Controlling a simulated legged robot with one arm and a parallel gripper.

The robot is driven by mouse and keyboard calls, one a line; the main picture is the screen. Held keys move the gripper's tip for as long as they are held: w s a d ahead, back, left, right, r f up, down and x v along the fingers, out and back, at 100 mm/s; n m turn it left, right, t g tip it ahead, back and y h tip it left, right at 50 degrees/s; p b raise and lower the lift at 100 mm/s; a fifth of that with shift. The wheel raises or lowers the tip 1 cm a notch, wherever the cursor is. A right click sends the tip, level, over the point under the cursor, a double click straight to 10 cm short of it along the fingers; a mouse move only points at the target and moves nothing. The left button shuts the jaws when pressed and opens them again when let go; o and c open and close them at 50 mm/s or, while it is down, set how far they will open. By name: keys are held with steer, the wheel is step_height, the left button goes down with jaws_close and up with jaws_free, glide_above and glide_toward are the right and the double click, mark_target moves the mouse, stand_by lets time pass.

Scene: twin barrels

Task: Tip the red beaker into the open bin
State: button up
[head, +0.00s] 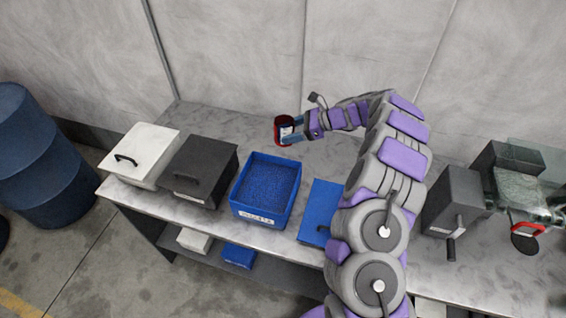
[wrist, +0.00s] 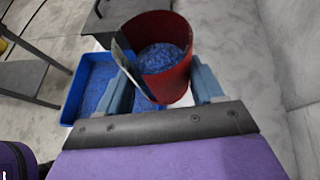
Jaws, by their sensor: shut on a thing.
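My gripper (head: 298,130) is shut on the red beaker (head: 284,122), above the bench and behind the open blue bin. In the wrist view the beaker (wrist: 165,82) sits between the two blue-grey fingers, with blue granular material inside; its mouth is towards the camera. A dark strip runs along its left side. The open blue bin (head: 258,217) stands at the front edge of the bench, filled with blue granules and with a white label on its front. In the wrist view the bin (wrist: 72,92) lies to the left of and below the beaker, partly hidden by it and the gripper.
Left of the bin stand a dark lidded box (head: 200,165) and a white lidded box (head: 143,150). A blue lid (head: 317,208) is right of it. A grey box (head: 452,205) and glassware (head: 520,185) are at the right. Blue barrels (head: 45,160) stand on the floor at left.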

steer(key=s+a+f+n+g+h+b, duration=0.1)
steer(key=s+a+f+n+g+h, duration=0.1)
steer(key=s+f+n+h, duration=0.55)
steer(key=shift+s+a+r+n+t+h+b, duration=0.2)
steer(key=shift+a+r+t+h, duration=0.4)
steer(key=shift+t+h, duration=0.5)
steer(key=shift+s+a+r+n+t+h+b, duration=0.1)
steer(key=shift+a+r+n+t+h+b, duration=0.2)
steer(key=shift+r+t+h, duration=0.6)
steer(key=shift+s+a+r+n+t+h+b, duration=0.1)
steer(key=shift+a+r+n+t+h+b, duration=0.3)
steer(key=shift+t+h, duration=0.8)
